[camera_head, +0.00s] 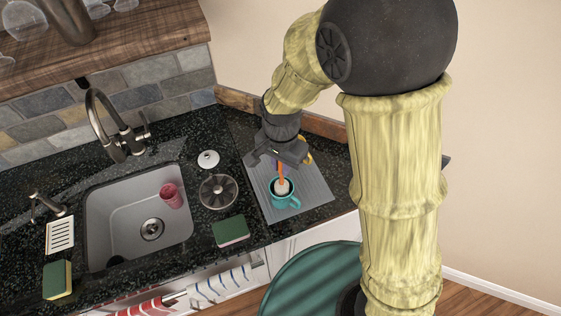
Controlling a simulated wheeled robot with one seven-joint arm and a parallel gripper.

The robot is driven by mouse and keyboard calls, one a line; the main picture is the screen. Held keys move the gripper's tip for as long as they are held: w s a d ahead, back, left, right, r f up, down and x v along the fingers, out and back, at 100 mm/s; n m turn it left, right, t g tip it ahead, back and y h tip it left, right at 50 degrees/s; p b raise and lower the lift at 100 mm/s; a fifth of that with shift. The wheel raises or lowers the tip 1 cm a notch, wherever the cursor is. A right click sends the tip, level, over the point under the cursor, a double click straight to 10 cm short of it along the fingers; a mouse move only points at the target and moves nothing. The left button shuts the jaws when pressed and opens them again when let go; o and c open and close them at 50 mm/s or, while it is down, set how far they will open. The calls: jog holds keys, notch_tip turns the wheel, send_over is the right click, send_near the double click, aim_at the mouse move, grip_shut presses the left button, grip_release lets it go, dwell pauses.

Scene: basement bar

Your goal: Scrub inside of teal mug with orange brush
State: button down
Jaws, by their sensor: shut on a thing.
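The teal mug (284,201) stands upright on a grey ridged drying mat (312,190) at the right end of the counter. Its handle points to the lower right. My gripper (281,163) is above the mug, shut on the orange brush (281,175). The brush hangs roughly upright. Its pale head is at the mug's mouth and appears to be inside the rim; how deep it reaches is hidden. A small yellow thing shows behind my gripper and is too small to make out.
A grey sink (120,210) holds a pink cup (171,195). A tall faucet (115,125) rises behind it. A round dark strainer (218,192), a white knobbed piece (208,159) and a green sponge (230,232) lie between sink and mat. Another sponge (58,280) lies front left.

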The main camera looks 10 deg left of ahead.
jog(key=shift+f+b, duration=1.05)
jog(key=shift+f, duration=1.05)
